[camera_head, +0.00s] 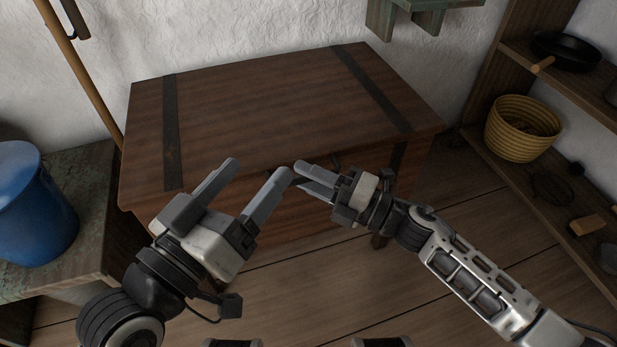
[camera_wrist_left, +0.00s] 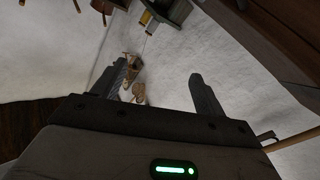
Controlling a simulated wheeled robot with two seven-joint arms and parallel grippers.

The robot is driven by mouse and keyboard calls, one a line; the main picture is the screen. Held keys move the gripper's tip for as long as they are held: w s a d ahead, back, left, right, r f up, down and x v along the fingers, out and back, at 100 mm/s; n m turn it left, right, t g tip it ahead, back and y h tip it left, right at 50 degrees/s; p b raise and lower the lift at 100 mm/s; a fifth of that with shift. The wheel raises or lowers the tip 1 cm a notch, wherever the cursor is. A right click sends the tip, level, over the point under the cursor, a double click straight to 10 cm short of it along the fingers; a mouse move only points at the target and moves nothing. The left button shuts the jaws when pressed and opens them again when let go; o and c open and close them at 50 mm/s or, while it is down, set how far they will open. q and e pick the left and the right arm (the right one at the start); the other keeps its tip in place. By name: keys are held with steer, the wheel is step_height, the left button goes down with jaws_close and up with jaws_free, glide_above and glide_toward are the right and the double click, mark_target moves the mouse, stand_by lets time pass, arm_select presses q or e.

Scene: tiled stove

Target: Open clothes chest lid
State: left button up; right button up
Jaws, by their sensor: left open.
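The clothes chest is a dark wooden box with a flat lid (camera_head: 260,110) crossed by two dark metal straps, seen in the head view against the white wall. The lid is shut. A dark metal fitting (camera_head: 335,161) shows at its front edge, partly hidden by my right gripper. My left gripper (camera_head: 258,168) is open and empty at the chest's front left, its fingers overlapping the lid's front edge in the picture. My right gripper (camera_head: 299,173) is at the middle of the front edge, close to the left fingertips; contact with the chest is unclear. The left wrist view shows both left fingers apart.
A blue container (camera_head: 35,205) stands on a bench (camera_head: 80,180) at the left, near a leaning wooden pole (camera_head: 85,80). At the right, shelves hold a yellow basket (camera_head: 522,128) and a black pan (camera_head: 566,52). A green wooden piece (camera_head: 405,18) hangs above the chest's back.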

steer(key=shift+a, duration=0.2)
steer(key=shift+c, duration=0.3)
steer(key=shift+r, duration=0.1)
jaws_close()
